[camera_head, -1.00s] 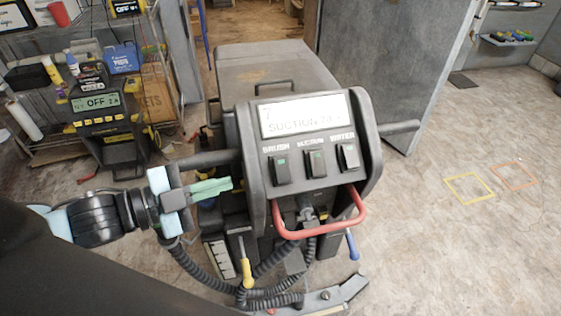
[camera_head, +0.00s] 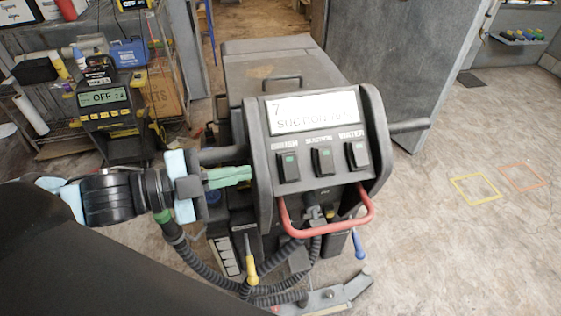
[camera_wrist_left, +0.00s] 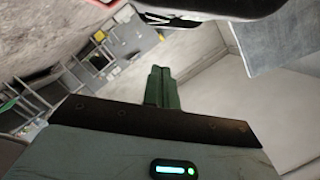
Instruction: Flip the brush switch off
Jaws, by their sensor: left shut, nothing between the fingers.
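The display (camera_head: 313,111) reads "7" and "SUCTION". My left gripper (camera_head: 248,174) has green fingers, shut and empty, pointing right at the panel's left side, a short way left of the brush switch. Its shut fingers also show in the left wrist view (camera_wrist_left: 158,88). My right gripper is not in view.
A red handle loop (camera_head: 327,232) juts out below the panel. The machine's left grip bar (camera_head: 219,154) lies just above my gripper. Hoses and a yellow-handled tool (camera_head: 250,270) hang below. A charger (camera_head: 107,115) reading OFF stands at left.

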